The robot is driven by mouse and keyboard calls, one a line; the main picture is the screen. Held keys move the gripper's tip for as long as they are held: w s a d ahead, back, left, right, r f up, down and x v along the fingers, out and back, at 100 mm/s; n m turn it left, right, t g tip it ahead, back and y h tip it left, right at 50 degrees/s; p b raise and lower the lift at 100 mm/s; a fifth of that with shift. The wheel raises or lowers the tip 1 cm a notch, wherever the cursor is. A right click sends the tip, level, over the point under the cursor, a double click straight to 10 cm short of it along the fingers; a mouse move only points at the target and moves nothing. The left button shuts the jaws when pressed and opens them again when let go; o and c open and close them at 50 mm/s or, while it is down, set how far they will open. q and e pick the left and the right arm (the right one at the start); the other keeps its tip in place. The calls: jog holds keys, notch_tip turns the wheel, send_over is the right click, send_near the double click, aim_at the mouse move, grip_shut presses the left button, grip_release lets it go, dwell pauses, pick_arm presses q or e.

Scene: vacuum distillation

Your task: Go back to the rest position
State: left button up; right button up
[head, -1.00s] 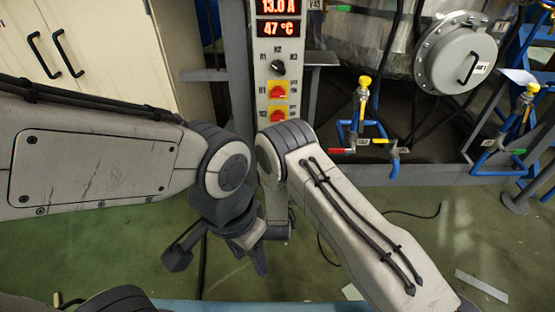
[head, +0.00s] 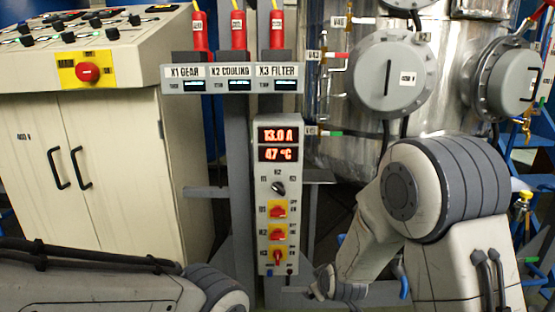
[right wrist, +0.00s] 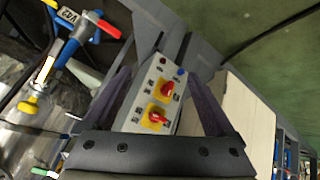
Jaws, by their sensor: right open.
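My right arm fills the right of the head view, and its dark wrist end reaches down to the foot of the control box (head: 263,200). In the right wrist view my right gripper (right wrist: 158,82) is open, with its two dark fingers apart and nothing between the tips. Behind them the lower part of the control box (right wrist: 143,88) shows two red knobs on yellow plates; they are in line with the gap between the fingers. My left arm lies across the bottom left of the head view. Its gripper is outside the picture.
A cream cabinet with a sloped console (head: 90,130) stands at the left. Three labelled modules (head: 237,78) with red plugs sit above the control box. A steel vessel with a round hatch (head: 392,75) stands behind my right arm. Blue pipes with a yellow-handled valve (head: 525,195) are at far right.

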jog(key=s+d+r+m+g, duration=0.2)
jog(key=s+d+m+g, duration=0.15)
jog(key=s, duration=0.55)
jog(key=s+d+r+m+g, duration=0.2)
jog(key=s+d+m, duration=0.15)
jog(key=s, duration=0.65)
jog(key=s+a+r+n+g, duration=0.1)
jog(key=s+a+r+n, duration=0.25)
jog(key=s+a, duration=0.35)
jog(key=s+a+r+n+g, duration=0.2)
jog(key=s+a+n, duration=0.3)
jog(key=s+a, duration=0.1)
notch_tip(320, 180, up, 37)
jog(key=p, duration=3.6)
jog(key=shift+m+p, duration=0.35)
jog(key=shift+p, duration=0.05)
jog(key=shift+w+a, duration=0.1)
